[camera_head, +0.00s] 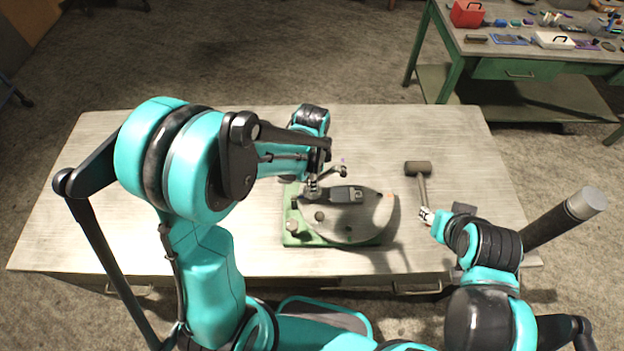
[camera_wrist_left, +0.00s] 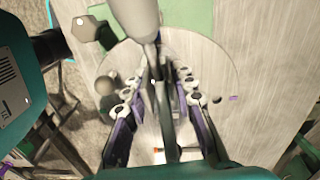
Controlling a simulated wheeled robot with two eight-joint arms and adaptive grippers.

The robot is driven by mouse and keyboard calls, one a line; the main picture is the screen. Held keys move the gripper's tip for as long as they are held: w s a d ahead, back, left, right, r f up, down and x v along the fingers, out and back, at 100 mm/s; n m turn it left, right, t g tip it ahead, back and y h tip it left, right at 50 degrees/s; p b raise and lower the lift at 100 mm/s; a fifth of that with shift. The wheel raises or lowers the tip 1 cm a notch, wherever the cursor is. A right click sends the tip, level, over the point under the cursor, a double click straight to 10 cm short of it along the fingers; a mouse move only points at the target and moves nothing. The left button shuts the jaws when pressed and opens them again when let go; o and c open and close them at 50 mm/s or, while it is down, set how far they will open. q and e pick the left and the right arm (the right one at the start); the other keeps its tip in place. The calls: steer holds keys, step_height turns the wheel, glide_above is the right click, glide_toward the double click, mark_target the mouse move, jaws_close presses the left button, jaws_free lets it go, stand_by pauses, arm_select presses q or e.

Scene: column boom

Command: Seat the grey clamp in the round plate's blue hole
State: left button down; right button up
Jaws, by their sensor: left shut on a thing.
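The pale round plate (camera_head: 350,228) sits on a green base (camera_head: 291,238) on the table. It also shows in the left wrist view (camera_wrist_left: 210,65). My left gripper (camera_head: 316,187) is shut on the grey clamp (camera_head: 345,195), whose dark bar lies over the plate's upper half. In the left wrist view the clamp (camera_wrist_left: 142,22) stands between the fingers. I cannot tell whether it touches the plate. A dark hole (camera_wrist_left: 217,100) lies beside a small blue-purple mark (camera_wrist_left: 233,98). My right gripper (camera_head: 427,215) is at the handle of a mallet; its jaw state is unclear.
The mallet head (camera_head: 418,168) is right of the plate. A grey knob (camera_wrist_left: 105,85) and a hexagonal bolt (camera_wrist_left: 86,28) stand near the plate's edge. A green bench (camera_head: 520,68) with tools stands at the back right.

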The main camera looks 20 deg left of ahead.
arm_select(q)
steer(key=shift+f+b, duration=1.55)
steer(key=shift+f, duration=0.2)
steer(key=c, duration=1.5)
jaws_free()
steer(key=shift+c, duration=0.2)
steer(key=shift+r, duration=0.1)
steer(key=shift+r+p, duration=2.75)
steer(key=shift+r, duration=1)
